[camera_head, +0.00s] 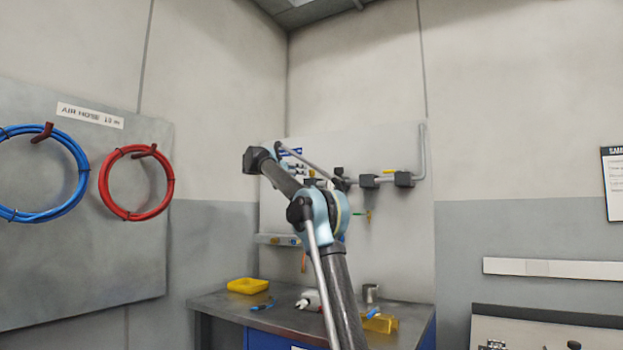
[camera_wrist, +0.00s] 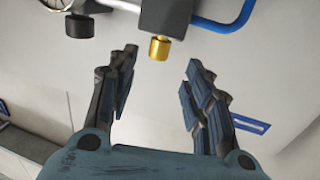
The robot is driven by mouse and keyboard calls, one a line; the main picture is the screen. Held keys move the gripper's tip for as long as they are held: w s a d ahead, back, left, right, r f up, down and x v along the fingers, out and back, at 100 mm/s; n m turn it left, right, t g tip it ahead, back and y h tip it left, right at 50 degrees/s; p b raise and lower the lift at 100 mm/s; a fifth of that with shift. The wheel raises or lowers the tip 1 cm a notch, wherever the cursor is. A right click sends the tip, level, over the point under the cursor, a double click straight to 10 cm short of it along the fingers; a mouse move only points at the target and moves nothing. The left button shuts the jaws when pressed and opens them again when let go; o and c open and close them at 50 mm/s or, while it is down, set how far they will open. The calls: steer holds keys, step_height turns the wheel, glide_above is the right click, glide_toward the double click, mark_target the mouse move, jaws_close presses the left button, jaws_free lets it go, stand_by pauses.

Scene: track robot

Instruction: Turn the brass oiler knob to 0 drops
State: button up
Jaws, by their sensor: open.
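The brass oiler knob (camera_wrist: 160,48) shows in the wrist view, at the end of a dark fitting (camera_wrist: 166,18) near the top middle. My gripper (camera_wrist: 160,75) is open and empty. Its two fingers point toward the knob from either side, and the knob appears just beyond the fingertips, in the gap between them. I see no contact. The scale that marks the drops cannot be read. In the head view my arm stands in front of the pipe panel (camera_head: 400,240) and hides part of it; the knob cannot be made out there.
In the head view a workbench (camera_head: 215,303) holds a yellow tray (camera_head: 248,285), a metal cup (camera_head: 371,292) and a yellow block (camera_head: 381,323). Blue (camera_head: 84,165) and red (camera_head: 105,180) hoses hang at left.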

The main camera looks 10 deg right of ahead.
steer(key=x, duration=1)
steer(key=shift+w+d, duration=0.2)
steer(key=shift+d, duration=0.05)
steer(key=shift+c, duration=0.6)
steer(key=c, duration=1)
